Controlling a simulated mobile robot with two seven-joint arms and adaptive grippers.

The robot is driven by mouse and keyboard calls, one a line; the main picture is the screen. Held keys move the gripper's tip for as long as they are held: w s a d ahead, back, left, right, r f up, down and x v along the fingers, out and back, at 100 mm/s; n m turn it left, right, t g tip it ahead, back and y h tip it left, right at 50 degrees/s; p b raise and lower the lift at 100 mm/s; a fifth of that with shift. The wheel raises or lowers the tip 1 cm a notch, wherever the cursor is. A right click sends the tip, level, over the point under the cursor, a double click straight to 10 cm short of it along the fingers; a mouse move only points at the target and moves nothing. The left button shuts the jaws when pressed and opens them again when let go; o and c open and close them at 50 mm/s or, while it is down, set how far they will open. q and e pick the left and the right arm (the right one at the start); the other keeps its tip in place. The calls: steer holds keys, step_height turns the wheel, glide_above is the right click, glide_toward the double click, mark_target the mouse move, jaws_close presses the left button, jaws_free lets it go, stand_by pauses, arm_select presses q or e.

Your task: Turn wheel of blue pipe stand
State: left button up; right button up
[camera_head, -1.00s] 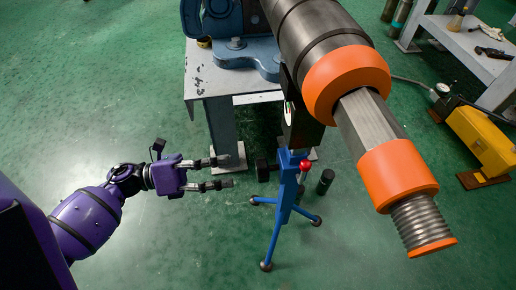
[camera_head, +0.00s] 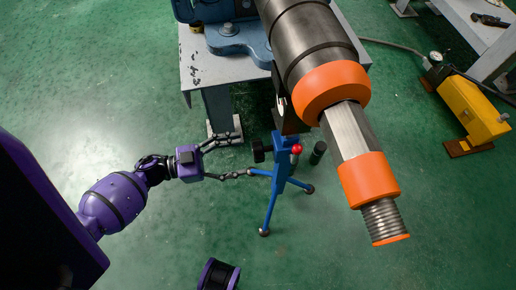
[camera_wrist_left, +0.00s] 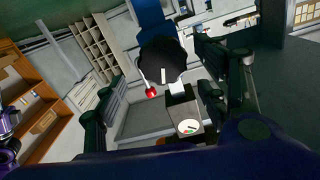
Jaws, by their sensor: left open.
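The blue pipe stand (camera_head: 279,165) stands on the floor under the large pipe, on splayed legs, with a red ball knob (camera_head: 297,149) near its top. Its black wheel (camera_head: 258,150) faces left, toward my left gripper (camera_head: 246,155). The left gripper is open, its fingers spread wide, with the tips just short of the wheel and seemingly not touching it. In the left wrist view the round wheel (camera_wrist_left: 163,60) shows between the two fingers, with the blue stand (camera_wrist_left: 149,17) and the red knob (camera_wrist_left: 151,92) beside it. My right gripper is out of view.
The heavy dark pipe (camera_head: 305,45) with orange collars (camera_head: 369,180) hangs over the stand at right. A grey table (camera_head: 200,72) with a blue vise base (camera_head: 237,38) is behind. A yellow pump (camera_head: 468,110) lies at far right.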

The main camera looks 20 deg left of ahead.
mark_target(258, 152)
arm_select(q)
steer(key=x, duration=0.6)
steer(key=shift+w+d, duration=0.25)
steer(key=c, duration=1.1)
